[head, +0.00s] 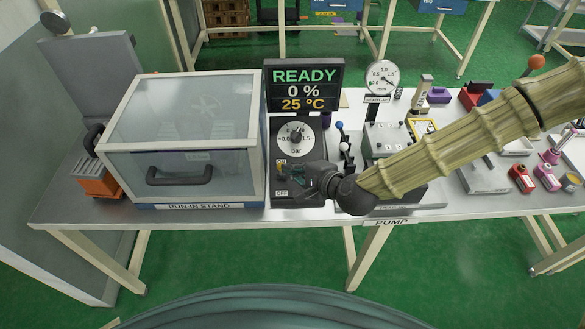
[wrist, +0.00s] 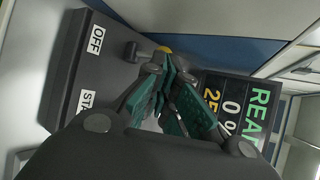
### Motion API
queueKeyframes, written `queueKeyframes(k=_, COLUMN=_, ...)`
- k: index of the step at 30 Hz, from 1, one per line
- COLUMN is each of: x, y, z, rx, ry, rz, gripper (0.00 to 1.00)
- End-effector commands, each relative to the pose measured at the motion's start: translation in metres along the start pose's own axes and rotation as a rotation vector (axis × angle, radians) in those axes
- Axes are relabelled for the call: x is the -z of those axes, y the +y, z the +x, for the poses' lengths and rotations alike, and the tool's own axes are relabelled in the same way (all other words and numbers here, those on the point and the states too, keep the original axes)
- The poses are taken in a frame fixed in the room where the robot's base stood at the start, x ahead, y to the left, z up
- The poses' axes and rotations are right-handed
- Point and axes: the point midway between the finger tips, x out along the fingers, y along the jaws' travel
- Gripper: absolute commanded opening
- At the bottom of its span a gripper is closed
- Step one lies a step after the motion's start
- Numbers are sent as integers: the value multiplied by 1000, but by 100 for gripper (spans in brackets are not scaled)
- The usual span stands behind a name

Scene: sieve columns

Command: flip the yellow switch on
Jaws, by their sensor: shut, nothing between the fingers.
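The yellow switch (head: 281,164) is on the dark control panel (head: 283,148), between the pressure dial and the OFF label (head: 281,194). In the wrist view a little yellow of the switch (wrist: 165,49) shows at the end of a grey lever, close beside my fingertips. My gripper (head: 296,174) is shut and empty, at the lower right of the switch in the head view. Its green fingers also show in the wrist view (wrist: 172,72). Whether they touch the switch, and which way it is set, I cannot tell.
A display (head: 305,88) behind the panel reads READY, 0 % and 25 °C. A clear-topped box (head: 185,190) with a handle stands close on the left. Blue- and white-knobbed levers (head: 340,127) and a grey pump unit (head: 388,138) stand right of the panel.

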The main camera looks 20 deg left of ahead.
Motion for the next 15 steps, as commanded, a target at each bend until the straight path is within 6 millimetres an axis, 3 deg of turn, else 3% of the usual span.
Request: queueKeyframes(k=15, x=-5, y=-12, z=-6, rx=0, ry=-2, rz=-2, gripper=0)
